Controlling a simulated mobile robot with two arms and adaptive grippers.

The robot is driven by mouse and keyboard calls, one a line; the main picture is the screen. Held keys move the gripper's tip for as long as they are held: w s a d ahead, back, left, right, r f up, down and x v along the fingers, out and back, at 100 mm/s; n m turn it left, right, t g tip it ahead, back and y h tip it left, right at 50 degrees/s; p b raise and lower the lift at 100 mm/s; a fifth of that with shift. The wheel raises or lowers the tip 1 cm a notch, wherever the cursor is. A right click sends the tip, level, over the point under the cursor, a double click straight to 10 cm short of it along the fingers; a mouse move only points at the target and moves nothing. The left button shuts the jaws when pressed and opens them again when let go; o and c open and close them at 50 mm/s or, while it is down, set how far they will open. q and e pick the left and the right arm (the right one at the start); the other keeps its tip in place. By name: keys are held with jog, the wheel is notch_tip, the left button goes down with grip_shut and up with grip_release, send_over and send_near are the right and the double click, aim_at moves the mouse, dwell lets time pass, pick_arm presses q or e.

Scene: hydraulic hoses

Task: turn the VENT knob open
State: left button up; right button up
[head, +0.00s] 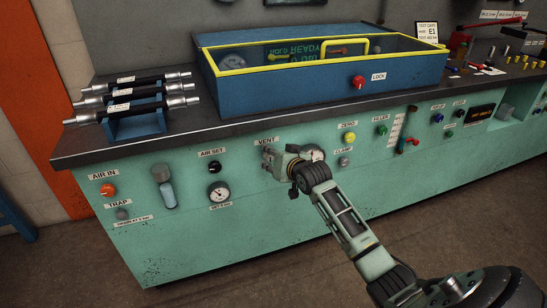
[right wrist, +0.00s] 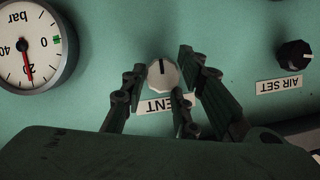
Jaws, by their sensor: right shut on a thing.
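The VENT knob (right wrist: 163,75) is pale and round with a dark pointer line, on the green panel just by its VENT label (right wrist: 168,104). The right wrist view shows it upside down, with the line toward the picture's top. My right gripper (right wrist: 161,72) has one finger on each side of the knob and is shut on it. In the head view my right gripper (head: 268,157) is at the panel just under the VENT label (head: 266,139) and hides the knob. My left gripper is not in view.
A gauge (right wrist: 30,45) and the black AIR SET knob (right wrist: 294,55) flank the VENT knob. The CLAMP knob (head: 345,161) and ZERO knob (head: 349,137) are right of my gripper. Above, the bench holds a blue yellow-edged box (head: 300,90) and several hoses (head: 135,93).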

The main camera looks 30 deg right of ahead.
jog(key=shift+d+f, duration=0.1)
jog(key=shift+d, duration=0.05)
jog(key=shift+c, duration=1.2)
